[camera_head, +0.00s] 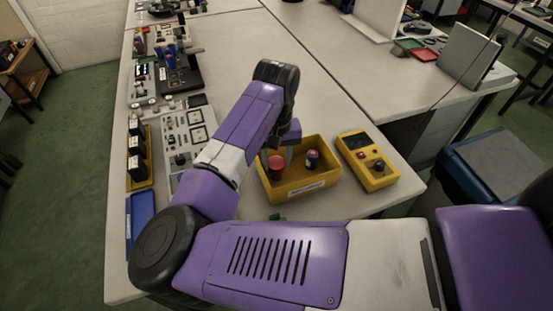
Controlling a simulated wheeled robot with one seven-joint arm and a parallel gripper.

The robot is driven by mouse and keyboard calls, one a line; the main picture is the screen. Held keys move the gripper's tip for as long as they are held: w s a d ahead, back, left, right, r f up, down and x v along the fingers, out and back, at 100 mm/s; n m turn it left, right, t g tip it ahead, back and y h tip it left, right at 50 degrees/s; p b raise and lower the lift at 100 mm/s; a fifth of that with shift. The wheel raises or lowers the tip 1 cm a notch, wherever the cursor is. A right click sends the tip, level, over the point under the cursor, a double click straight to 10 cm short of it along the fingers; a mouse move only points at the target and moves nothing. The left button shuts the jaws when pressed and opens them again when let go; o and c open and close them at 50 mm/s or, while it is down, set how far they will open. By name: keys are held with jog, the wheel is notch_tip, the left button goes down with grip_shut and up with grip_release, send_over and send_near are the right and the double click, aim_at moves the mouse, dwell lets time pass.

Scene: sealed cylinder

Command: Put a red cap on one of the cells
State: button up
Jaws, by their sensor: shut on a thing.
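A red cap (276,162) shows at the left inside of a yellow bin (324,184), beside my gripper's fingers. My gripper (289,152) points down into the bin and is shut on what looks like this red cap; the arm partly hides the contact. A small dark cell (312,160) with a reddish-pink top stands upright in the bin, to the right of my gripper and apart from it. I cannot tell whether that top is a cap. The bin's back left part is hidden by my arm.
A yellow rack (140,157) with black blocks, a grey panel (185,140) and a blue tray (140,218) line the table's left side. The table behind the bin is clear.

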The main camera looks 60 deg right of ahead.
aim_at(276, 164)
jog(key=o, duration=1.9)
jog(key=shift+c, duration=0.2)
jog(key=shift+r, duration=0.1)
jog(key=shift+r+p, duration=3.45)
jog(key=shift+p, duration=0.15)
